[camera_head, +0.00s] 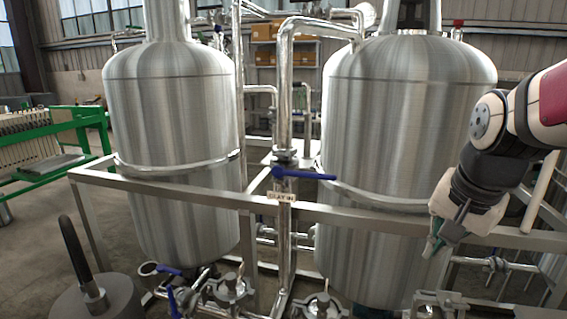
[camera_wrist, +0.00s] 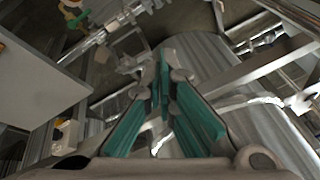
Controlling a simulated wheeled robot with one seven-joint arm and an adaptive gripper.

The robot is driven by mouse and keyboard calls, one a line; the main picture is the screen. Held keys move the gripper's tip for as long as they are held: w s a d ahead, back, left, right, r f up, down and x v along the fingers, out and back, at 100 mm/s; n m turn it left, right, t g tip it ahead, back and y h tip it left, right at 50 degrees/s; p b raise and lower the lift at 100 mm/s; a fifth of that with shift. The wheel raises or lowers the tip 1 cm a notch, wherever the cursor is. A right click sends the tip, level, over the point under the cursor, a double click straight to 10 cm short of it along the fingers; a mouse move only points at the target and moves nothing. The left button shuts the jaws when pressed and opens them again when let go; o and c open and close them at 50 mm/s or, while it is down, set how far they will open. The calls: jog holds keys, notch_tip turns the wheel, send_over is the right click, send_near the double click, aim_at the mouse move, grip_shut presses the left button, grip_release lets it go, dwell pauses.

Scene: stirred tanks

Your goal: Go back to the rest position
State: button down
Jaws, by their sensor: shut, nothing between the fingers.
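My gripper (camera_head: 432,246) hangs at the right of the head view, in front of the right tank, with its fingers pointing down. In the wrist view its green-padded fingers (camera_wrist: 163,70) come together at the tips. It is shut with nothing held. The large brushed-steel right tank (camera_head: 385,130) stands behind it, and the left tank (camera_head: 170,130) stands farther left. I cannot tell whether the gripper is touching the rail near it.
A steel frame rail (camera_head: 345,214) runs across in front of the tanks. A blue-handled valve (camera_head: 305,174) sits on the pipe between them. Lower valves (camera_head: 230,288) and pipes fill the bottom. A green frame (camera_head: 65,150) stands at left, with bare floor near it.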

jog(key=s+a+r+n+p, duration=0.1)
jog(key=s+a+n, duration=0.2)
jog(key=s, duration=0.6)
jog(key=s+a+n+p, duration=0.1)
jog(key=s+a+n, duration=0.2)
jog(key=s+n, duration=0.3)
jog(key=s, duration=0.3)
jog(key=shift+a+r+y, duration=0.3)
jog(key=shift+r, duration=0.1)
